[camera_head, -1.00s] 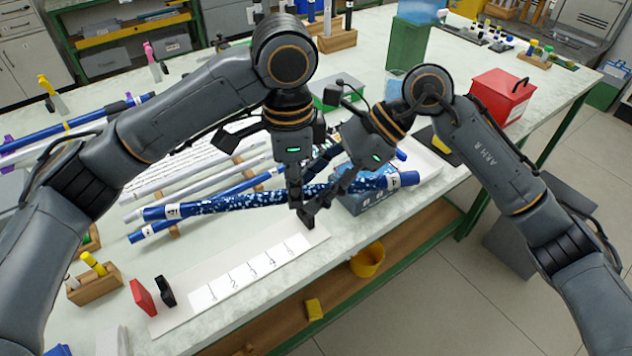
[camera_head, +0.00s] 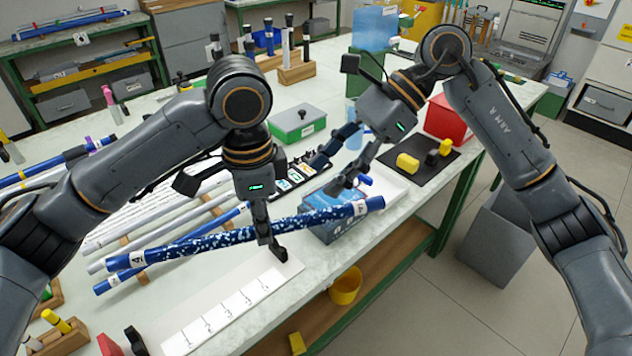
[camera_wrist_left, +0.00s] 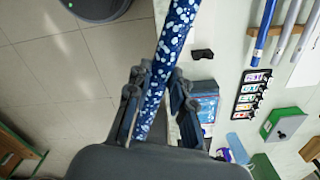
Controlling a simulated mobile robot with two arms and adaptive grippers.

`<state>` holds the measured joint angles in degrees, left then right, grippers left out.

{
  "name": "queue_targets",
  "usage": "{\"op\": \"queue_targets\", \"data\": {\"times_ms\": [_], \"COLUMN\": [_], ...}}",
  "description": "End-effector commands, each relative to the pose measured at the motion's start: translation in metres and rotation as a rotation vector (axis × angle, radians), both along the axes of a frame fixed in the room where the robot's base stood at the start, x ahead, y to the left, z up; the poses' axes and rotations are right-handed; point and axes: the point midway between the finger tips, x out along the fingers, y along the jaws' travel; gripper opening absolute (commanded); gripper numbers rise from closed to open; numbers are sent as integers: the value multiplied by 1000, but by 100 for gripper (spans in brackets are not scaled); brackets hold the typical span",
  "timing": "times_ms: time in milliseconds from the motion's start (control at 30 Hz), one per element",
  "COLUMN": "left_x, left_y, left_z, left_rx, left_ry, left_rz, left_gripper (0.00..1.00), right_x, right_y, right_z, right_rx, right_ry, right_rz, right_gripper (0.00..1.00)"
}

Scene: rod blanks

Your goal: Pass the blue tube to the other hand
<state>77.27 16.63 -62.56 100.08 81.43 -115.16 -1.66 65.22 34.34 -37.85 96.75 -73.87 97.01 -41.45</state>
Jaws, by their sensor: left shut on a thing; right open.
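The blue tube (camera_head: 212,240), white-speckled with labelled plain blue ends, is held in the air nearly level above the bench's front part. My left gripper (camera_head: 265,236) is shut on it near its middle. In the left wrist view the tube (camera_wrist_left: 171,45) runs between the two fingers of my left gripper (camera_wrist_left: 157,82). My right gripper (camera_head: 327,174) is open and empty. It is apart from the tube, above and behind its right half.
Below the tube lie a numbered white strip (camera_head: 228,308) and a blue box (camera_head: 330,232). A rack of white and blue rods (camera_head: 120,225) is behind left. A green box (camera_head: 298,122), red box (camera_head: 441,118) and black mat (camera_head: 425,176) stand further back.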

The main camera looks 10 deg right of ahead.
Motion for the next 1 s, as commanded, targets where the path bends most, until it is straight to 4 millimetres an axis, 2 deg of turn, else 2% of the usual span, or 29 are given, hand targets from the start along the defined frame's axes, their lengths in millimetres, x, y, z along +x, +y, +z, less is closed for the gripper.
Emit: {"op": "queue_targets", "data": {"times_ms": [167,500,700,867,1000], "left_x": [1,1,0,0,0], "left_y": [6,39,49,50,50], "left_z": [12,77,98,100,100], "left_rx": [0,0,0,0,0], "left_ry": [-4,-5,-1,0,0], "left_rz": [2,4,0,0,0], "left_gripper": [0,0,0,0,0], "right_x": [0,0,0,-10,-27], "right_y": [-3,-3,-2,7,19], "right_z": [3,3,5,32,58], "right_rx": [0,0,1,22,46], "right_ry": [1,1,-6,-120,-273], "right_rz": [1,1,1,-8,-20], "right_gripper": [50,50,50,50,50]}}
